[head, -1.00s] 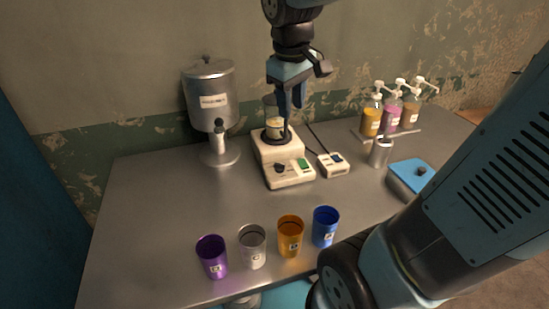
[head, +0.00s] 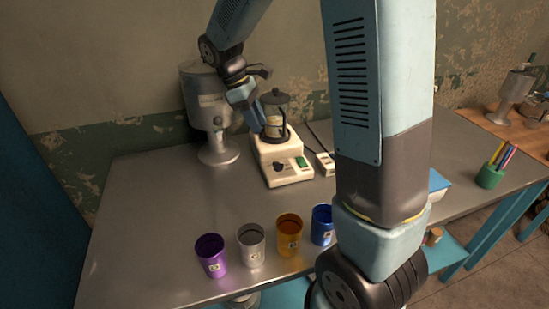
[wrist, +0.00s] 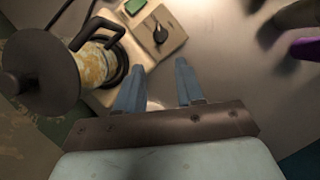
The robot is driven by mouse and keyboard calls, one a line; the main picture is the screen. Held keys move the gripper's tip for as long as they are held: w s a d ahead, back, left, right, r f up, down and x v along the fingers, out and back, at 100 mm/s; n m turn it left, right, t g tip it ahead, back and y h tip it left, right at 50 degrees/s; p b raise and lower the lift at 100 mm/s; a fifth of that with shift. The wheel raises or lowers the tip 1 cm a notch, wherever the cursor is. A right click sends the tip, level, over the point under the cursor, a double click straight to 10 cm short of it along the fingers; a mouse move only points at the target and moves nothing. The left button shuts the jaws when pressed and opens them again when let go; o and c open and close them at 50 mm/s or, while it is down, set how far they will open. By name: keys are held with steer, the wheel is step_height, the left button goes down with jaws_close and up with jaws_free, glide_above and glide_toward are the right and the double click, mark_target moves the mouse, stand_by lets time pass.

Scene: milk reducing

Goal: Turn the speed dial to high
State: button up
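The speed dial is a black knob (head: 280,167) on the front of the cream-white machine base (head: 292,179), beside a green switch (head: 302,162). In the wrist view the knob (wrist: 160,35) shows at the top centre, beyond my fingertips. A lidded glass jug (head: 274,108) with a dark handle stands on the machine; in the wrist view the jug (wrist: 90,72) is at the left. My gripper (head: 258,124) hangs left of the jug, above and behind the dial. In the wrist view its fingers (wrist: 158,72) are apart with nothing between them. The dial's markings are too small to read.
A metal dispenser (head: 207,110) stands behind and left. Purple (head: 211,256), grey (head: 251,246), orange (head: 289,236) and blue (head: 321,225) cups line the table's front. The table (head: 165,205) is clear left of the machine. My arm hides part of the right side.

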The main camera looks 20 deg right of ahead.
mark_target(277, 162)
steer(key=x, duration=1.3)
steer(key=shift+s+f, duration=0.1)
steer(key=shift+f, duration=0.05)
jaws_close()
